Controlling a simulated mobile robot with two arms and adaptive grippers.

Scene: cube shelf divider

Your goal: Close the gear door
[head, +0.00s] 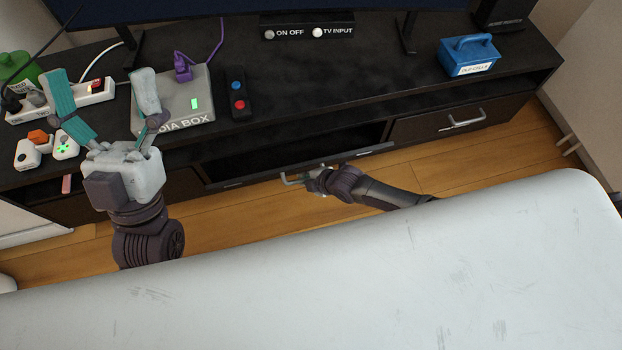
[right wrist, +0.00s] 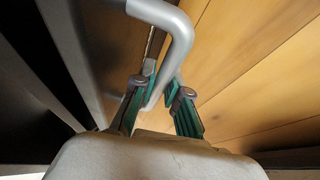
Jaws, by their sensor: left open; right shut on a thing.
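The gear door (head: 362,154) is the dark middle front of the black TV cabinet. A dark opening shows behind its upper edge, so it stands at least partly open; the exact angle is hard to tell. Its grey bar handle (head: 288,181) also shows large in the right wrist view (right wrist: 174,38). My right gripper (head: 312,178) is shut on the handle, with a teal finger on each side of the bar in the right wrist view (right wrist: 158,100). My left gripper (head: 104,95) is open and empty, fingers pointing up, in front of the media box.
On the cabinet top are the grey media box (head: 150,115), a remote (head: 238,93), a power strip (head: 65,101) and a blue box (head: 469,58). A closed-looking drawer (head: 450,125) is at right. Wooden floor (head: 490,142) lies in front.

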